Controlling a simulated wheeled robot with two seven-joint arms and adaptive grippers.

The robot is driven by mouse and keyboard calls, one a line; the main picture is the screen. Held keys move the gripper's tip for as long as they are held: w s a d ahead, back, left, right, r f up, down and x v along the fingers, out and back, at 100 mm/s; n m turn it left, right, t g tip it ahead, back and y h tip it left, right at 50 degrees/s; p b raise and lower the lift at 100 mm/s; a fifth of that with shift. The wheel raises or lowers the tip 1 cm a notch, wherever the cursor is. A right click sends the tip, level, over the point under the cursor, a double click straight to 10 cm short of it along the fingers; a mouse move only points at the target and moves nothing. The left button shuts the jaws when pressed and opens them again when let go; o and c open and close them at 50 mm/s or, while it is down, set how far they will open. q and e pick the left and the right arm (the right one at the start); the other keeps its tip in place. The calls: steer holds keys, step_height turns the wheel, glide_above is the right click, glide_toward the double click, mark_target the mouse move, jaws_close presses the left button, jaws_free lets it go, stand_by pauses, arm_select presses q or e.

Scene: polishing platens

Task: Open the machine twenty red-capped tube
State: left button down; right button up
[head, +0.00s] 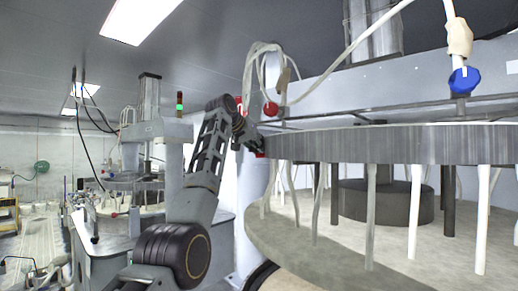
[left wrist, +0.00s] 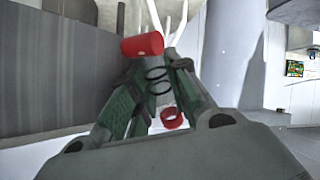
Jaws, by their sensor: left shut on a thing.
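My left gripper (head: 257,143) is at the left rim of the big grey upper platen (head: 400,145), at the end of my raised arm. In the left wrist view, the fingers (left wrist: 158,62) close together at a red cylindrical cap (left wrist: 142,45), beside the platen's grey side wall. A red ring (left wrist: 171,117) shows lower down between the fingers. In the head view, a small red part (head: 260,155) shows just below the fingertips, mostly hidden by them. A red round cap (head: 271,109) on a pale tube and a blue cap (head: 464,80) sit above the platen.
White tubes (head: 415,210) hang from the upper platen over the wide lower platen (head: 340,245). A white post (head: 253,200) stands by the gripper. A second machine (head: 135,180) stands at the left back. The aisle floor (head: 40,235) at far left is partly clear.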

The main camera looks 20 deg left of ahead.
arm_select(q)
steer(key=c, duration=1.3)
jaws_free()
steer(key=shift+s+r, duration=0.1)
steer(key=shift+s, duration=0.05)
steer(key=shift+v, duration=5.9)
steer(key=shift+a, duration=0.15)
steer(key=c, duration=0.3)
